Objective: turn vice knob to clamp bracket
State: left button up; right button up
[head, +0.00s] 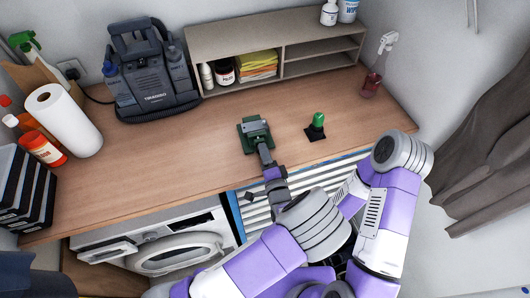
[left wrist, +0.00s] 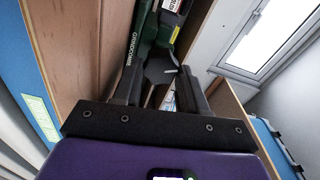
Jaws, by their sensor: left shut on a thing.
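A green vice (head: 246,141) with grey jaws stands on the wooden bench near its front edge; its green body also shows in the left wrist view (left wrist: 148,25). My left gripper (head: 266,160) reaches it from the front. In the left wrist view, a dark knob (left wrist: 160,71) sits between the fingertips of the gripper (left wrist: 163,82), which is shut on it. In the head view, the gripper hides the knob. I cannot clearly tell the bracket apart from the grey vice jaws. My right arm is folded at the right; its gripper is not visible.
A green-topped object on a black base (head: 316,133) stands right of the vice. A grey shelf unit (head: 235,31), a dark machine (head: 150,80) and a paper roll (head: 65,120) stand farther back and left. A spray bottle (head: 372,82) stands at the right. Bench around the vice is clear.

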pick_arm(q)
jog(key=shift+f+m, duration=0.1)
jog(key=shift+m, duration=0.5)
jog(key=o, duration=1.1)
jog(key=shift+s, duration=0.1)
jog(key=shift+c, duration=0.2)
